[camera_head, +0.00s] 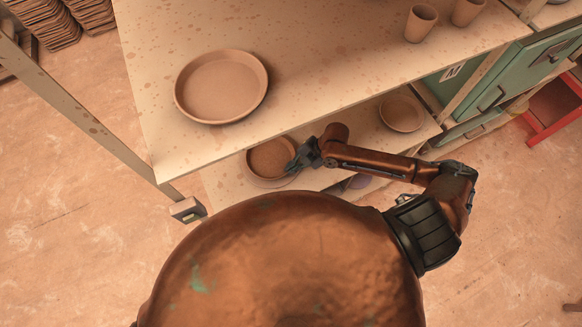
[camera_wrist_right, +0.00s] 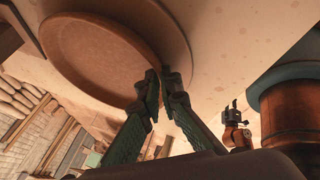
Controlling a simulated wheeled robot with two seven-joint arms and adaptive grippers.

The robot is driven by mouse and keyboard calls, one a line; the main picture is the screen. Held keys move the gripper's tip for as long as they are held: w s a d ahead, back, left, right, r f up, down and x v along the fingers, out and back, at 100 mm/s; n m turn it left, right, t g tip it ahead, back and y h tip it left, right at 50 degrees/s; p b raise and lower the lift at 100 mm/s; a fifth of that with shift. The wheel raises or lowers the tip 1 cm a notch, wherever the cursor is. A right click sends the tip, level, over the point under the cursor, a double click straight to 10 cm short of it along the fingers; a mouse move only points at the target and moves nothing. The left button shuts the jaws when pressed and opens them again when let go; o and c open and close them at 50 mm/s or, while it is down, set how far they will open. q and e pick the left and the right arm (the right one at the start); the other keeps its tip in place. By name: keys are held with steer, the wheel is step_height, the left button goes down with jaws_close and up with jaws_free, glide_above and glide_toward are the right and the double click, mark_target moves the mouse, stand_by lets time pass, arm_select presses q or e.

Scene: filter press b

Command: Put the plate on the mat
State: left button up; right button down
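A round brown plate (camera_head: 270,157) is at the lower shelf level, left of centre in the head view. It fills the upper left of the right wrist view (camera_wrist_right: 95,55). My right gripper (camera_head: 301,158) is at its right edge; in the wrist view its fingertips (camera_wrist_right: 162,84) are close together with the plate's rim between them. A paler round edge shows around and beyond the brown disc; I cannot tell if it is a mat or another dish. What seems my left gripper (camera_wrist_right: 233,113) is small in the wrist view, its fingers unclear.
A larger plate (camera_head: 221,87) lies on the upper worktop (camera_head: 330,50), with two cups (camera_head: 420,22) at the back right. Another round dish (camera_head: 402,113) sits on the lower shelf, right of my arm. The worktop's front edge overhangs the lower shelf.

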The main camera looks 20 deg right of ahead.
steer(key=shift+f, duration=0.25)
steer(key=c, duration=2.4)
jaws_free()
steer(key=v, duration=1.2)
steer(key=shift+b, duration=0.3)
steer(key=shift+a, duration=0.1)
